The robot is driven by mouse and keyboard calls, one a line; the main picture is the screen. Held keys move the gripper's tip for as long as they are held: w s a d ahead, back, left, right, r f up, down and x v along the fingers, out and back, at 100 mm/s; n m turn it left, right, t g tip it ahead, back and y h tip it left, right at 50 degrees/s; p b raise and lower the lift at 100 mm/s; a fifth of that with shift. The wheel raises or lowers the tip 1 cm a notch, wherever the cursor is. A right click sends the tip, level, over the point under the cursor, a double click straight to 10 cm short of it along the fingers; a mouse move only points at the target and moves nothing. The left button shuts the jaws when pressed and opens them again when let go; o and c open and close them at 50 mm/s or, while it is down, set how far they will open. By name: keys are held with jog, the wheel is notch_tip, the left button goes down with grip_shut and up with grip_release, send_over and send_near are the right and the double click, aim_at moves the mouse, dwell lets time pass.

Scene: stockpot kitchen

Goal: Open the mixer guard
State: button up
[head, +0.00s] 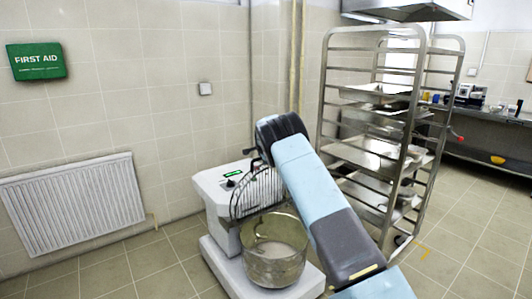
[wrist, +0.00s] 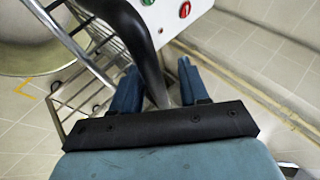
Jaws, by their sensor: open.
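The white mixer (head: 213,196) stands on the floor left of my arm in the head view. Its wire guard (head: 248,193) rises in curved bars behind the metal bowl (head: 273,263), whose mouth shows from above. In the wrist view, metal bars (wrist: 78,52) run on the left, and the bowl (wrist: 25,60) lies beyond them. My gripper (wrist: 157,68) is open, its two blue fingers apart. A dark curved bar (wrist: 142,42) passes between them in the picture; contact cannot be told. In the head view my wrist hides the fingers and part of the guard.
A tall metal rack (head: 413,130) with trays stands close on the right of my arm. A radiator (head: 75,203) is on the left wall. Tiled floor (head: 130,265) is free left of the mixer. The control panel shows a red knob (wrist: 184,10).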

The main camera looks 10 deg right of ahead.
jog(key=v, duration=1.2)
jog(key=shift+s+a+r, duration=0.25)
jog(key=shift+s+a, duration=0.05)
jog(key=s+d+r+n+g, duration=0.1)
jog(key=s+d+r+n, duration=0.15)
jog(key=s+r, duration=0.65)
jog(key=s+d+r+n+y, duration=0.15)
jog(key=s+d+r, duration=0.3)
jog(key=s, duration=0.75)
jog(key=s+d+r+n+g, duration=0.1)
jog(key=s+d+r+n, duration=0.15)
jog(key=s+r, duration=0.65)
jog(key=s+f+n, duration=0.3)
jog(key=s, duration=1.6)
jog(key=s+d+f+n+g, duration=0.1)
jog(key=s+f+n, duration=0.2)
jog(key=s, duration=1.6)
jog(key=shift+s+f+n+h, duration=0.15)
jog(key=shift+s+n+h, duration=0.15)
jog(key=shift+n+h, duration=0.25)
